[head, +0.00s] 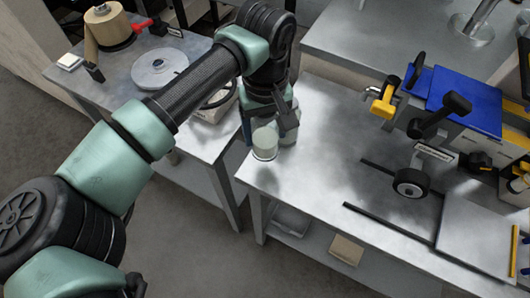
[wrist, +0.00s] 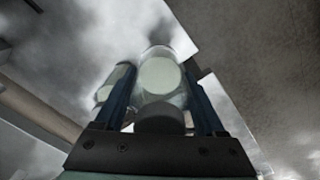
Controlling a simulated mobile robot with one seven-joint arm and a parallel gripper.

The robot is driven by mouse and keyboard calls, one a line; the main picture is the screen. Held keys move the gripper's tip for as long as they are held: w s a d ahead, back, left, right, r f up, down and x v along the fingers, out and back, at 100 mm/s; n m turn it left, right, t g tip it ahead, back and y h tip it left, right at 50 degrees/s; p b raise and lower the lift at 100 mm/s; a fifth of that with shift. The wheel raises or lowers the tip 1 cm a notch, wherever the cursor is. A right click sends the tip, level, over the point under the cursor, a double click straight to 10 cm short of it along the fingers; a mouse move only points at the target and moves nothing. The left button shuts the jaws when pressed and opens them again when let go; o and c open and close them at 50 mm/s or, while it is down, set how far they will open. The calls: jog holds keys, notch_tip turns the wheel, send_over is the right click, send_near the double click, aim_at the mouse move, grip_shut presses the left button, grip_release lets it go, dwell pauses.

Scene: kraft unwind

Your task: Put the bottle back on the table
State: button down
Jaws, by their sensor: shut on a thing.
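A clear bottle with a pale, whitish round end (head: 265,142) is between my gripper's fingers at the near left corner of the right-hand metal table (head: 310,180). My gripper (head: 267,122) points down and is shut on it. In the wrist view the bottle (wrist: 160,75) sits between the two dark blue fingers of my gripper (wrist: 163,100). I cannot tell whether its base touches the table. A second, similar clear bottle (wrist: 116,80) stands just left of the left finger; in the head view it is mostly hidden behind my gripper.
A left-hand table (head: 120,85) carries a kraft paper roll (head: 108,25) and a round grey disc (head: 160,67). A gap separates the tables. Rails and a black wheel (head: 410,182) lie to the right, with a blue panel (head: 465,100) behind.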

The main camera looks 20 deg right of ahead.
aim_at(265, 149)
jog(key=shift+f, duration=3.15)
jog(key=shift+f, duration=0.15)
grip_release()
notch_tip(265, 149, up, 12)
jog(key=shift+r+b, duration=0.15)
jog(key=shift+b, duration=0.4)
